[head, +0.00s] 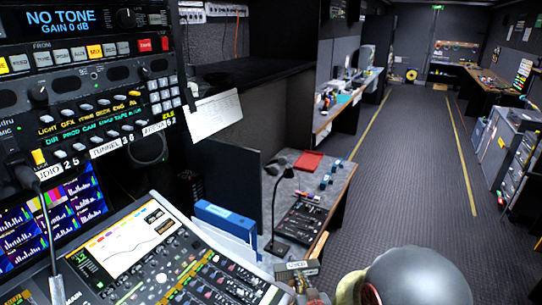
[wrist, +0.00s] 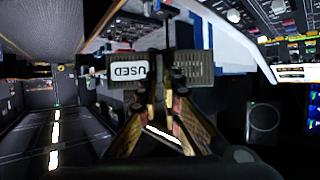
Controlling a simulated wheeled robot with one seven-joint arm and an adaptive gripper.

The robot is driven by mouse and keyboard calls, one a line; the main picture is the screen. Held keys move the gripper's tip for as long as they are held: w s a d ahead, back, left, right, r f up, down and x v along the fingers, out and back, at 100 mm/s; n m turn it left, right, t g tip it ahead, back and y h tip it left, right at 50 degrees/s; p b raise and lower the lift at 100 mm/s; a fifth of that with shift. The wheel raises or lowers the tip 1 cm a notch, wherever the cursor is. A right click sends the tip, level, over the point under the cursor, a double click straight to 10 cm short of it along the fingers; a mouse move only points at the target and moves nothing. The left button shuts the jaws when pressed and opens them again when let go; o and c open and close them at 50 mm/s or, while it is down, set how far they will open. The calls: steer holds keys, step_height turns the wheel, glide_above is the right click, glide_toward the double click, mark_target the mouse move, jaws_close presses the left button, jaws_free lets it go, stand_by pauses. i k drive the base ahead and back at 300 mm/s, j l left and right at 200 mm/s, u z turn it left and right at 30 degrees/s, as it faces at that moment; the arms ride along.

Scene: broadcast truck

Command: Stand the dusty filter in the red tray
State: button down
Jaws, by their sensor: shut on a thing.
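My gripper (wrist: 167,76) is shut on the dusty filter (wrist: 197,66) in the wrist view. The filter is a grey, ribbed block with a white label reading "USED", upside down in this view. My fingers cross its middle and hide that part. In the head view, the filter (head: 297,268) shows at the bottom centre, in front of the grey desk and apart from the tray. A flat red tray (head: 307,161) lies at the far end of that desk. My gripper is on the near side of the tray. The tray cannot be made out in the wrist view.
The grey desk (head: 325,180) also bears a gooseneck microphone (head: 276,200), a black control panel (head: 302,222) and several small blue items. A blue binder (head: 226,220) stands left of it beside the mixing console (head: 165,262). The aisle floor (head: 420,160) on the right is clear.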

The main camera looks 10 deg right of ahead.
mark_target(311, 164)
steer(key=i+l+z, duration=0.8)
steer(key=i+z, duration=0.15)
steer(key=i, duration=0.2)
steer(key=i+z, duration=0.35)
steer(key=i+l+u, duration=0.1)
steer(key=i+u, duration=0.3)
steer(key=i+l+u, duration=0.4)
steer(key=i, duration=0.15)
steer(key=i+l+u, duration=1.1)
steer(key=l+u, duration=0.15)
steer(key=l, duration=0.3)
steer(key=i+l+u, duration=0.15)
steer(key=l+u, duration=0.25)
steer(key=l, duration=0.3)
